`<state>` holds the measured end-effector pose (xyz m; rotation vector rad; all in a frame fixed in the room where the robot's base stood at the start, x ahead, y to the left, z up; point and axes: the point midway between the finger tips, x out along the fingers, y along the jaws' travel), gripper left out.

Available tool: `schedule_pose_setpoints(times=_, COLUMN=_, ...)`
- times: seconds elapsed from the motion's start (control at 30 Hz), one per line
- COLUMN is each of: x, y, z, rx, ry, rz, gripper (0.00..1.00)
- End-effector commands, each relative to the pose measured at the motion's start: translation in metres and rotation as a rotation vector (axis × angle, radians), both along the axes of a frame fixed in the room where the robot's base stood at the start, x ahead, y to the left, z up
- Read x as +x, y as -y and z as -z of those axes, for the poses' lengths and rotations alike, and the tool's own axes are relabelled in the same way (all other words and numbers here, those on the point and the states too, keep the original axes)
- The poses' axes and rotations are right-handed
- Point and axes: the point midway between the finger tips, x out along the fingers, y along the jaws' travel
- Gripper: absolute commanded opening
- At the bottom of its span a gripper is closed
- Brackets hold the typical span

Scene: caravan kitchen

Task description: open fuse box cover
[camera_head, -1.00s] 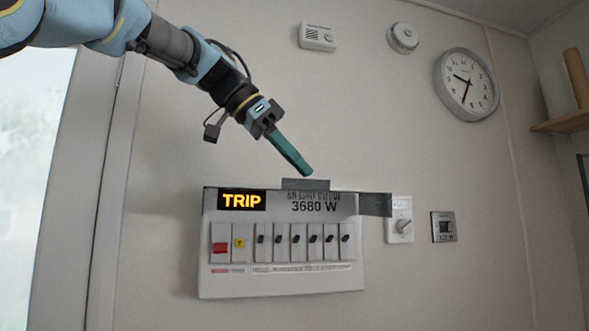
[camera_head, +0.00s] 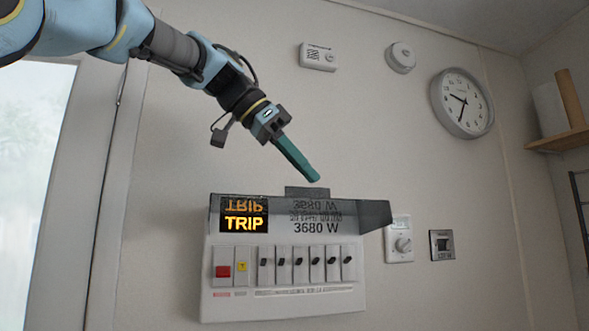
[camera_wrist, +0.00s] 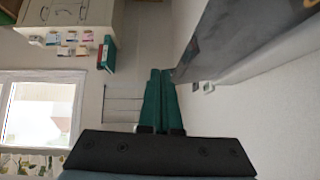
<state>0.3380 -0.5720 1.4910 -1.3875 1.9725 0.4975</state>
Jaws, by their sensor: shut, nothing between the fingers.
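The white fuse box (camera_head: 283,304) hangs on the wall in the head view, with a lit TRIP display, a red switch and a row of black switches. Its dark, glossy cover (camera_head: 350,212) is swung up at the top of the box. The cover mirrors the display and the wattage text. A small tab (camera_head: 304,193) sticks up from its upper edge. My gripper (camera_head: 315,178) is shut and empty, its teal fingers pointing down right, just above the tab. I cannot tell whether they touch. In the wrist view the cover (camera_wrist: 245,40) fills the upper right beside the fingertips.
A rotary switch (camera_head: 401,246) and a small square panel (camera_head: 442,245) sit right of the box. A clock (camera_head: 462,103), detectors and a shelf (camera_head: 560,140) are higher up. The wall between box and clock is clear.

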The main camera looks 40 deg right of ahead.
Motion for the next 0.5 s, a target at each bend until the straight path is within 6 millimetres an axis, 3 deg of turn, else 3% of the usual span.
schedule_pose_setpoints(times=0.2, x=0.01, y=-0.038, z=-0.035, rx=-0.003, ry=0.003, rz=-0.006, gripper=0.0)
schedule_pose_setpoints(times=0.5, x=0.016, y=-0.067, z=-0.064, rx=-0.002, ry=0.001, rz=-0.003, gripper=0.0)
